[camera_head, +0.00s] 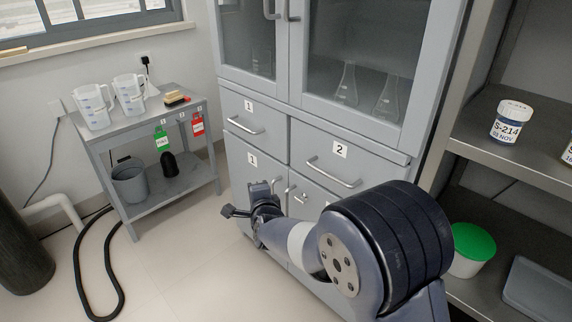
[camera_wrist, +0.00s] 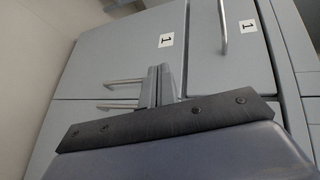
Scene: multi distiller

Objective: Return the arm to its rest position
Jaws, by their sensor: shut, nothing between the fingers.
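My gripper (camera_head: 274,184) is in front of the lower cabinet door marked 1 (camera_head: 243,177), at the end of my arm, which reaches in from the lower right. In the wrist view the fingers of my gripper (camera_wrist: 160,72) are together and empty, with the grey cabinet front behind them. The door handle (camera_wrist: 127,83) shows just left of the fingers in that view; I cannot tell whether they touch it. The door and drawers look closed.
A grey side table (camera_head: 150,121) with two white jugs stands at the left. A black hose (camera_head: 80,270) lies on the floor before it. Shelves at the right hold a jar labelled S-214 (camera_head: 511,120) and a green-lidded tub (camera_head: 470,250). The floor left of my arm is open.

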